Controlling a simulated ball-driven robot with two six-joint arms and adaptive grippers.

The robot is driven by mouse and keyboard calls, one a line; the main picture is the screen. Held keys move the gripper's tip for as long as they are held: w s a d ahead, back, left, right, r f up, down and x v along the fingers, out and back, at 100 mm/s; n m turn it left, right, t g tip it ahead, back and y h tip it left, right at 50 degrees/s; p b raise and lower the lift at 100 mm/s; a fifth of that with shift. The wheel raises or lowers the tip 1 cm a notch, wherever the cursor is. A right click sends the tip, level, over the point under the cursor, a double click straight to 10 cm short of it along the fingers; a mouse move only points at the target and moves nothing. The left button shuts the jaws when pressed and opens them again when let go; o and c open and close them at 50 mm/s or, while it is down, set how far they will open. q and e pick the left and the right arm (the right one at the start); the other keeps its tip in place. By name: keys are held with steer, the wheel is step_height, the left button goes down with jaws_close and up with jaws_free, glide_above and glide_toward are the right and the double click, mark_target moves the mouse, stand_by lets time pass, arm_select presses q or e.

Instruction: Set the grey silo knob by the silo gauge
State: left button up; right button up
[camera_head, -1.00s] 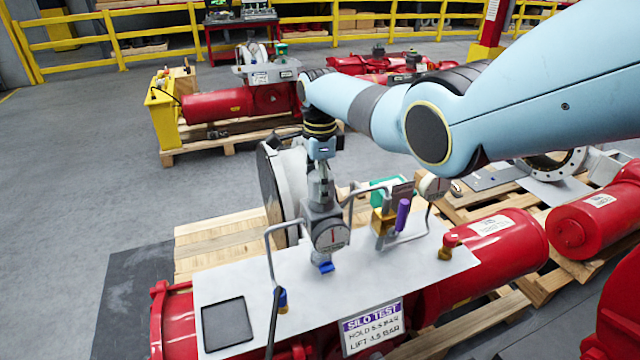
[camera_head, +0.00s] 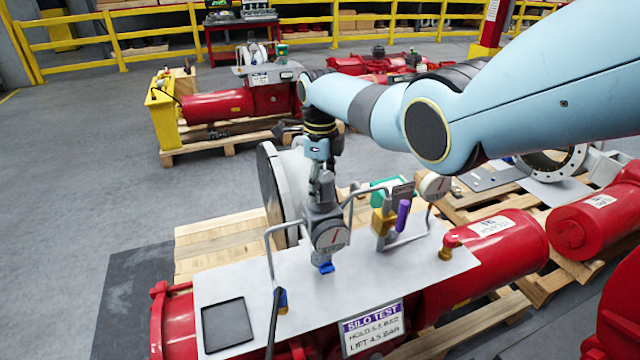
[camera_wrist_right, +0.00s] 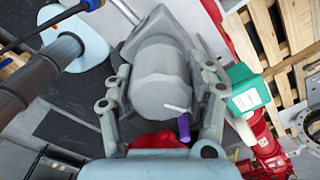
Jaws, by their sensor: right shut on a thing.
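The grey knob (camera_wrist_right: 160,80) sits between the fingers of my right gripper (camera_wrist_right: 163,112), which is shut on it in the wrist view. In the head view my right gripper (camera_head: 322,188) points down from above onto the top of the grey regulator (camera_head: 321,217) and largely hides the knob. A round white gauge (camera_head: 332,236) is on the regulator's front, its red needle tilted up and to the right; its scale is too small to read. A second round gauge (camera_head: 434,186) stands farther right. I cannot tell from labels which is the silo gauge. My left gripper is not in view.
A sign (camera_head: 373,328) reads SILO TEST, hold 5.5 bar, lift 4.5 bar. A black square tray (camera_head: 227,325) lies on the panel (camera_head: 290,290), whose left part is fairly clear.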

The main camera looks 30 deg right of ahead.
steer(key=shift+w+r, duration=0.1)
steer(key=shift+r, duration=0.05)
steer(key=o, duration=1.2)
steer(key=shift+c, duration=0.2)
step_height(320, 180, up, 12)
steer(key=shift+f, duration=0.1)
